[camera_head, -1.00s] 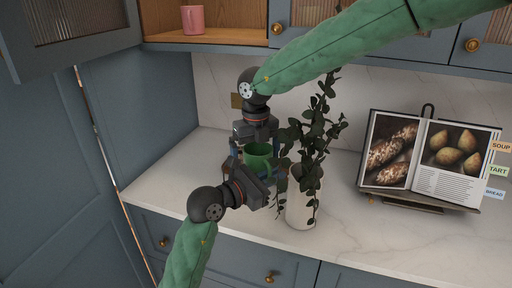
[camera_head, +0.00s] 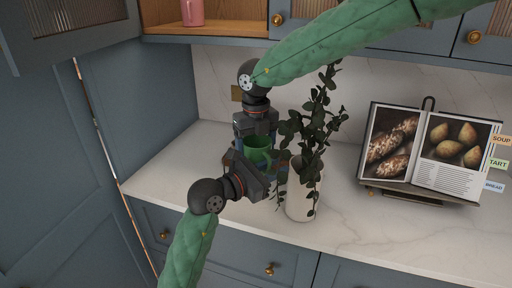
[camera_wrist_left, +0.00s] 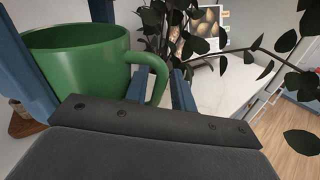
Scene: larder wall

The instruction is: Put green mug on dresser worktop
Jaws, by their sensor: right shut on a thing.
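The green mug (camera_head: 258,148) is upright at the back left of the white marble dresser worktop (camera_head: 390,232). It fills the upper left of the left wrist view (camera_wrist_left: 80,62), its handle toward the right. My right gripper (camera_head: 257,138) comes down from above and is shut on the mug, with blue fingers at its sides. My left gripper (camera_head: 262,170) is low in front of the mug. Its blue fingers (camera_wrist_left: 162,92) stand apart on either side of the handle. Whether the mug's base touches the worktop is hidden behind my left gripper.
A white vase (camera_head: 300,197) with dark leafy stems stands close to the right of the mug. An open cookbook (camera_head: 428,155) on a stand is farther right. A pink mug (camera_head: 193,12) sits in the wooden shelf above. The worktop's front right is clear.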

